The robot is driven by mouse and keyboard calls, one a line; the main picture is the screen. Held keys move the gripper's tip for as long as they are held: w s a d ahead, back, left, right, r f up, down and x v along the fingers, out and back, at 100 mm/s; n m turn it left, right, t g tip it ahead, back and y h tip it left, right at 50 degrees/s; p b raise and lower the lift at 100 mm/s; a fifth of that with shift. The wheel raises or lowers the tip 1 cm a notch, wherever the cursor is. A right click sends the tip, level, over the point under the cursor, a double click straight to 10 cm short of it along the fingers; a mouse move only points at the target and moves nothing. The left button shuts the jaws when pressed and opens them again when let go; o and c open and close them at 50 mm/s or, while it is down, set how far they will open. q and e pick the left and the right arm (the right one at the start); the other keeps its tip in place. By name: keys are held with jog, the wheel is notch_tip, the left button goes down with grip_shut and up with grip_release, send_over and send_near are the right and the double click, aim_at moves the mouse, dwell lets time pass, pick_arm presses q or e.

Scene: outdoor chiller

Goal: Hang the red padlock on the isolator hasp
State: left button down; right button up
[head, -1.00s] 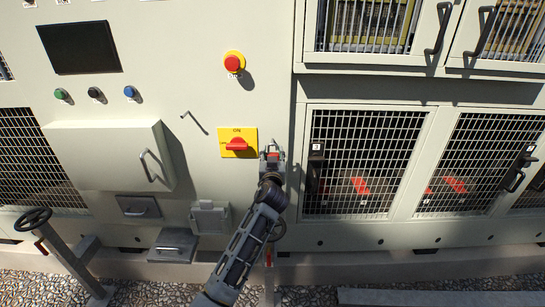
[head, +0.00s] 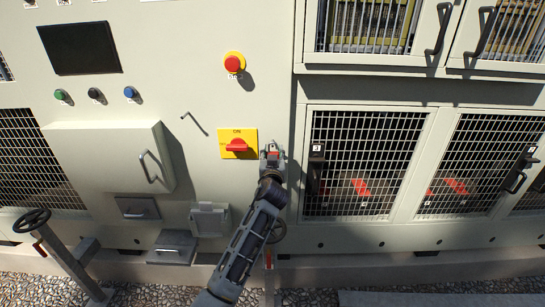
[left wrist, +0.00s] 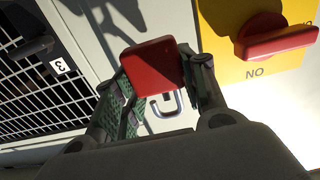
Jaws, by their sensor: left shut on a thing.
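The red padlock (left wrist: 153,65) is held in my left gripper in the left wrist view. Its open-looking metal shackle (left wrist: 166,107) points toward the wrist. In the head view my left gripper (head: 272,157) is just right of the yellow isolator plate, with a bit of the red padlock (head: 272,153) showing between its fingers. The isolator (head: 237,155) has a red rotary handle (head: 236,145). The handle also shows upside down in the left wrist view (left wrist: 275,38), apart from the padlock. I cannot make out the hasp clearly. My right gripper is out of view.
A red emergency stop (head: 233,63) is above the isolator. A small rod handle (head: 194,122) sticks out to its left, and a box with a handle (head: 108,155) juts out further left. Mesh doors (head: 365,160) stand to the right.

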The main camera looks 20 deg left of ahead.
aim_at(273, 152)
pick_arm(q)
jog(key=shift+b+x, duration=0.5)
jog(key=shift+x, duration=0.9)
jog(key=shift+w, duration=0.25)
jog(key=shift+f, duration=0.1)
jog(key=shift+a+f+b, duration=0.1)
jog(key=shift+f+b, duration=0.45)
jog(key=shift+b, duration=0.2)
jog(key=c, duration=0.8)
grip_release()
jog(key=shift+o, duration=0.2)
